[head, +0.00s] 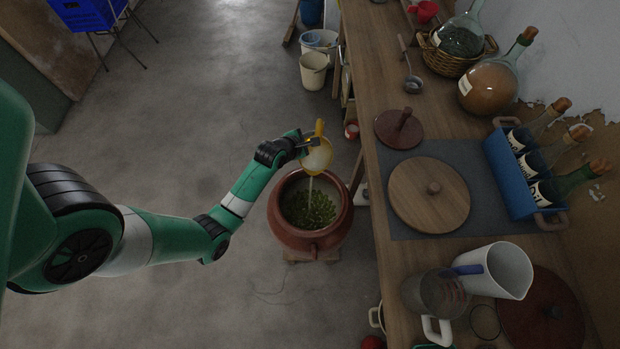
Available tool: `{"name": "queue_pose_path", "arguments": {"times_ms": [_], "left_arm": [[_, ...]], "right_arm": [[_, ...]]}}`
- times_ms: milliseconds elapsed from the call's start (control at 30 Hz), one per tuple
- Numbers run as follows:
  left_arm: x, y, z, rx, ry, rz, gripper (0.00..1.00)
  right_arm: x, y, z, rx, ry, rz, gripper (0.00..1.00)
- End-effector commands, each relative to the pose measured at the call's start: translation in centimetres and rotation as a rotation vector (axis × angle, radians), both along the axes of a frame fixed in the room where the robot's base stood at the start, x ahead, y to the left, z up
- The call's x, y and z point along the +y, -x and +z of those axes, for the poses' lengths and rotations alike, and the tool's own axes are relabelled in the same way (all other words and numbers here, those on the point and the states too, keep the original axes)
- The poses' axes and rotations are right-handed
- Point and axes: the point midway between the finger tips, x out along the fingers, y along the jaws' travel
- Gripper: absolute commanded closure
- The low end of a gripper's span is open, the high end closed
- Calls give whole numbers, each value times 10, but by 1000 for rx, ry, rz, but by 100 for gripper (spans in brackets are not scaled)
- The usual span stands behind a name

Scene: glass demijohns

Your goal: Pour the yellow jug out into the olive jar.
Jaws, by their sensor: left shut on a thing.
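The yellow jug (319,157) is tilted over the olive jar, and a pale stream runs from it down into the jar. My left gripper (304,145) is shut on the yellow jug at its upper left side. The olive jar (279,226) is a round reddish-brown pot standing below the jug, left of the table. Green olives (308,210) show inside its open mouth. The level of liquid in the jar and how much is left in the jug are hard to tell. My right gripper is not in view.
The wooden table (376,65) edge runs close to the right of the jar. On it are a round wooden lid (428,194), a brown lid (399,128), a blue bottle carrier (506,176), a white jug (495,270) and demijohns (488,86). The floor at left is open.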

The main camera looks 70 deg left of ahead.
Motion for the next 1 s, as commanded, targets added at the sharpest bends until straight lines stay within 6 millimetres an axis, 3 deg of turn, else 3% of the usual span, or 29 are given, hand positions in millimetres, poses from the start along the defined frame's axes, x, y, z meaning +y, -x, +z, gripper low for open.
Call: {"name": "queue_pose_path", "arguments": {"times_ms": [1000], "left_arm": [[-4, 2, 1, -60, -100, 0, 100]], "right_arm": [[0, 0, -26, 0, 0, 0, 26]]}}
